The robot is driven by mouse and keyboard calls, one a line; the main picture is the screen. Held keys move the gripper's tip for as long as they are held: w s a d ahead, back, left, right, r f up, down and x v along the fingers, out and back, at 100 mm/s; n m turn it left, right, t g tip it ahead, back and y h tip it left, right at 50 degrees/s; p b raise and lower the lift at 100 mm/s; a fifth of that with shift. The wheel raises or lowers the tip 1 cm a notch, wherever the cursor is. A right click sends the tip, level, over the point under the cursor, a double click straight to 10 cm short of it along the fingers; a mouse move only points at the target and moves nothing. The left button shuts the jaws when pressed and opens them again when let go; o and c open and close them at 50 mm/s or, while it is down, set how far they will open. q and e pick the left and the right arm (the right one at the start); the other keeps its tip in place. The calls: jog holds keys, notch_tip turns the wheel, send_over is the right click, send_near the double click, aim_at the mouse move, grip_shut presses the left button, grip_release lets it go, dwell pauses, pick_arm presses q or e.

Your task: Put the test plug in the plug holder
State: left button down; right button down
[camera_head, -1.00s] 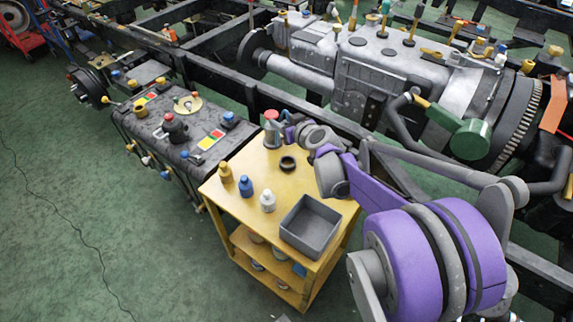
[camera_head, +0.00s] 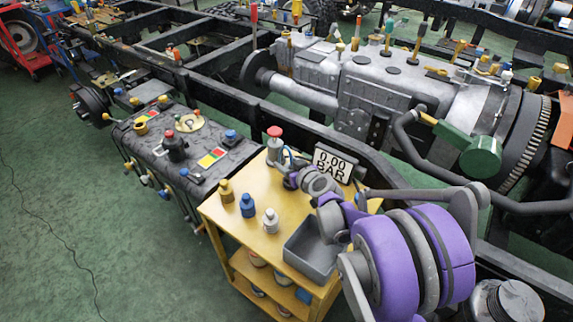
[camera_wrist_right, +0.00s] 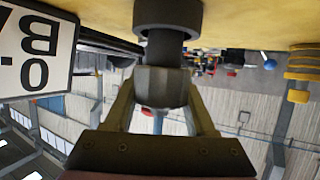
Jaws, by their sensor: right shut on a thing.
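In the right wrist view, which looks upside down, my right gripper (camera_wrist_right: 160,105) is shut on the test plug (camera_wrist_right: 160,86), a dark grey piece with a faceted body and a narrower neck. The neck meets the dark round plug holder (camera_wrist_right: 167,15) on the yellow table top. The plug looks lined up with the ring; I cannot tell how deep it sits. In the head view my right gripper (camera_head: 288,172) is low over the table's back part, and my arm hides the ring and plug. My left gripper is not in view.
A "0.00 BAR" display (camera_head: 332,163) stands by the gripper. A red-topped bottle (camera_head: 274,150) is close behind it. Three small bottles, yellow (camera_head: 226,193), blue (camera_head: 247,206) and white (camera_head: 271,222), and a grey tray (camera_head: 308,252) are on the yellow table (camera_head: 235,232).

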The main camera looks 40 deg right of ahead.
jog(key=shift+f, duration=0.15)
jog(key=shift+c, duration=1.1)
grip_release()
jog(key=v, duration=0.2)
jog(key=p+v, duration=0.1)
jog(key=v, duration=0.3)
jog(key=shift+s+r+p, duration=0.1)
jog(key=shift+r+p, duration=0.25)
jog(key=shift+r, duration=0.05)
jog(key=shift+s+r, duration=0.15)
jog(key=shift+s, duration=0.45)
